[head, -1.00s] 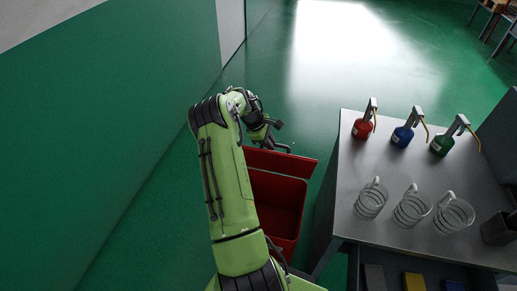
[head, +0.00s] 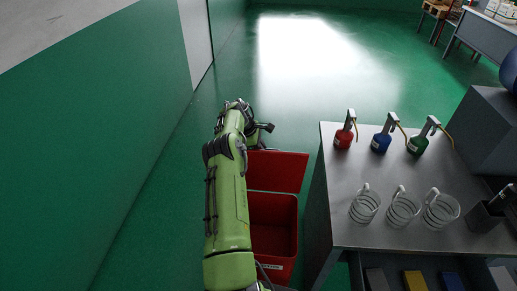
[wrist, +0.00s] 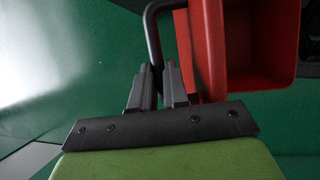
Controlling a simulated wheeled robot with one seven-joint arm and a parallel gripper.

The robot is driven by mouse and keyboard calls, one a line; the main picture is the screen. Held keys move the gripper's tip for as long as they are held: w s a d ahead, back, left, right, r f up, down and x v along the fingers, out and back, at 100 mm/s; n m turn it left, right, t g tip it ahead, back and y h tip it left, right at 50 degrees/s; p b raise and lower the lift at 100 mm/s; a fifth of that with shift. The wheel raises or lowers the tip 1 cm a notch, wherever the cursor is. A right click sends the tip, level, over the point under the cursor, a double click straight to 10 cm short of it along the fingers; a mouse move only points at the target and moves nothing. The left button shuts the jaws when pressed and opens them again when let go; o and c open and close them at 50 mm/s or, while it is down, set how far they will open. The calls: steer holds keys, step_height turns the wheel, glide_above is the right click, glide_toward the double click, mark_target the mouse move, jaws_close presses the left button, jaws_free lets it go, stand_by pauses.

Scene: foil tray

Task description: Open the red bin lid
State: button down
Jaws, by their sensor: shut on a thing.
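The red bin (head: 272,225) stands on the floor beside the grey table, its inside exposed. Its red lid (head: 280,171) stands raised at the bin's far side, tilted up and away from the opening. My gripper (head: 262,128) is at the lid's far upper edge, partly hidden by my arm in the head view. In the wrist view my gripper (wrist: 158,88) is shut on the dark bar handle (wrist: 152,40) of the lid. The lid (wrist: 208,45) shows edge-on beside the fingers, with the bin (wrist: 265,45) to its right.
A grey table (head: 340,215) stands close on the bin's right, holding red, blue and green pump bottles (head: 381,139) and several glass mugs (head: 403,210). A green wall (head: 100,130) runs along the left. The floor (head: 310,85) beyond the bin is clear.

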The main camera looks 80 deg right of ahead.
steer(key=shift+w+d+f, duration=0.1)
steer(key=shift+d, duration=0.05)
steer(key=c, duration=1.2)
jaws_free()
steer(key=shift+d+f, duration=0.1)
steer(key=shift+c, duration=0.2)
steer(key=shift+o, duration=0.6)
steer(key=p+v, duration=0.2)
steer(key=v, duration=1.4)
